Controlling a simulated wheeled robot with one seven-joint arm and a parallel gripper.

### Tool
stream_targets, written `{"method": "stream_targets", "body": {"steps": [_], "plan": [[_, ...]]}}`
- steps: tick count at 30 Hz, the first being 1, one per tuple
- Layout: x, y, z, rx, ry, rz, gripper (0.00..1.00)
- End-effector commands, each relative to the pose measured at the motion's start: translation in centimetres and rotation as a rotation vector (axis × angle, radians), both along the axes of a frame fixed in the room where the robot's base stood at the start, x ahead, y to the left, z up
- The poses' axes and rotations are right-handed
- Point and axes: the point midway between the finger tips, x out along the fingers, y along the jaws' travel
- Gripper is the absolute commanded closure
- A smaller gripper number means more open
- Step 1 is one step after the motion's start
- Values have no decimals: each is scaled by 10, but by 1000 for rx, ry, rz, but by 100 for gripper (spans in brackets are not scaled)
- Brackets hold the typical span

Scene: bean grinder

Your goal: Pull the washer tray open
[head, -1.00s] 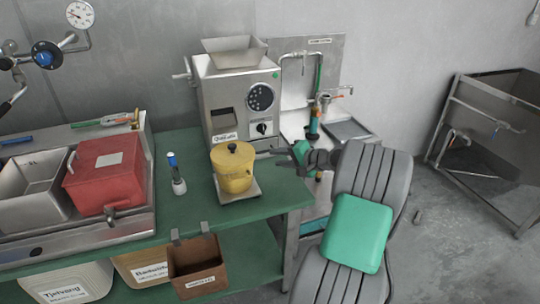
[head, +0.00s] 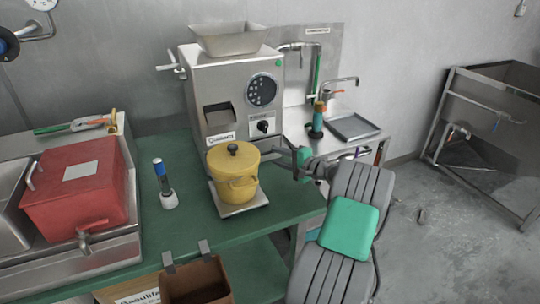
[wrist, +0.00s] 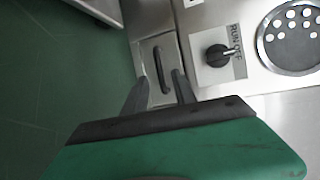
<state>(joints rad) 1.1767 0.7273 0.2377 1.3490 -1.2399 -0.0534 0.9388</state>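The grinder (head: 235,75) stands on the green bench with its dial and knob facing me. In the wrist view, a small metal drawer front (wrist: 150,55) with an upright dark handle (wrist: 161,70) sits beside the RUN/OFF knob (wrist: 217,55). It appears to be the washer tray and looks shut; I can read no label on it. My gripper (wrist: 160,76) is open, with one finger on each side of the handle; I cannot tell whether they touch it. In the head view my gripper (head: 285,155) is at the grinder's lower front, where the drawer is hard to make out.
A yellow lidded pot (head: 232,178) stands on a scale just left of my gripper. A white bottle with a blue top (head: 163,183) and a red box (head: 75,187) are further left. A sink counter (head: 355,145) is at the right.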

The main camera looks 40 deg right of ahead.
Motion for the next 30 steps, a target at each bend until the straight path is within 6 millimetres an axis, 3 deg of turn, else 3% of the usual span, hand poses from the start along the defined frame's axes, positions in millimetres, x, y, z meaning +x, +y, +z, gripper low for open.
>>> {"method": "stream_targets", "body": {"steps": [6, 14, 26, 30], "plan": [[29, 4, -5, 0, 0, 1, 67], [33, 5, -6, 0, 0, 2, 67], [33, 6, -6, 0, 0, 3, 99], [33, 6, -6, 0, 0, 3, 100]]}}
